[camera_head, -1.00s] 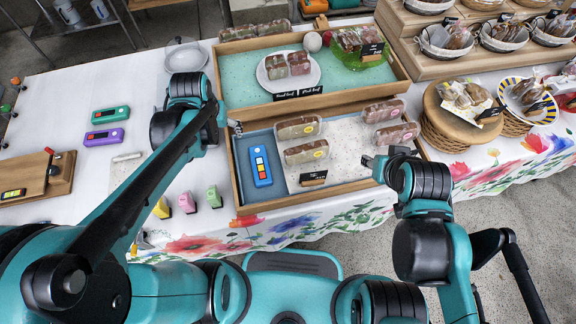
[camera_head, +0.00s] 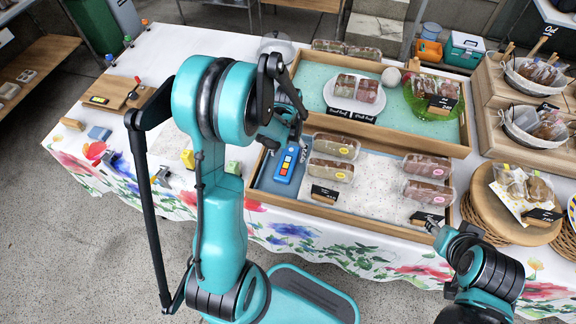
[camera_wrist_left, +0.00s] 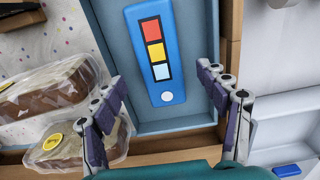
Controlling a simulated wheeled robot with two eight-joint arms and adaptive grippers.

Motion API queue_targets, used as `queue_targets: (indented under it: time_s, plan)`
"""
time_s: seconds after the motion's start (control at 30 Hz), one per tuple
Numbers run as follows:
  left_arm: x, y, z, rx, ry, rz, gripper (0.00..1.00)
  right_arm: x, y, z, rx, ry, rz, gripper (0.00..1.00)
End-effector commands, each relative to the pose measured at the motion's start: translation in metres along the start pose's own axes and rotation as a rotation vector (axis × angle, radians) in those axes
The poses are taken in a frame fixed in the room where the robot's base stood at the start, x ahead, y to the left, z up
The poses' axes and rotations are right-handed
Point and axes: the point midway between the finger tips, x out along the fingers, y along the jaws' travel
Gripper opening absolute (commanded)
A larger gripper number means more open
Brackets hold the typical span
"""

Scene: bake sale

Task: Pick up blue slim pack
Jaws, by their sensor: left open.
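The blue slim pack (camera_head: 289,162) lies flat in the left compartment of the lower wooden tray (camera_head: 330,211). It carries a strip of red, yellow and pale blue squares. In the left wrist view the pack (camera_wrist_left: 135,25) lies ahead of my left gripper (camera_wrist_left: 168,105), its near end just beyond and between the two fingertips. The left gripper (camera_head: 292,130) is open and empty; its fingers also show over the pack in the head view, partly hidden by the arm. My right gripper (camera_head: 432,228) is near the tray's front right corner, away from the pack; its jaw state is unclear.
Wrapped loaves (camera_head: 331,170) sit just beside the pack, in the same tray; one loaf (camera_wrist_left: 75,145) is close to the left finger in the wrist view. The upper tray (camera_head: 390,142) holds a plate and a green basket. Wooden tray walls surround the pack.

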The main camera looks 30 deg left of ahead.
Motion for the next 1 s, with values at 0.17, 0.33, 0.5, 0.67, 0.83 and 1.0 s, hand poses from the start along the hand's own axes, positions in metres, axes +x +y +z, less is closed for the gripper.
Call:
queue_targets:
  time_s: [0.17,0.33,0.5,0.67,0.83,1.0]
  plan:
    - [0.033,-0.001,-0.002,0.0,0.0,0.0,0.74,0.015,0.0,0.011,0.0,0.0,0.0,0.4]
    - [0.037,-0.001,-0.001,0.0,0.001,0.0,0.74,0.016,0.0,0.011,0.0,0.0,0.0,0.4]
    - [0.036,-0.001,-0.001,0.0,0.001,0.0,0.58,0.015,0.0,0.011,0.0,0.0,0.0,0.4]
    - [0.036,-0.001,-0.001,0.0,0.001,0.0,0.16,0.015,0.0,0.011,0.0,0.0,0.0,0.4]
    - [0.036,-0.001,-0.001,0.0,0.001,0.0,0.13,0.015,0.0,0.011,0.0,0.0,0.0,0.4]
    - [0.031,-0.001,-0.001,0.0,0.001,0.0,0.13,0.013,0.0,0.009,0.0,0.0,0.0,0.4]
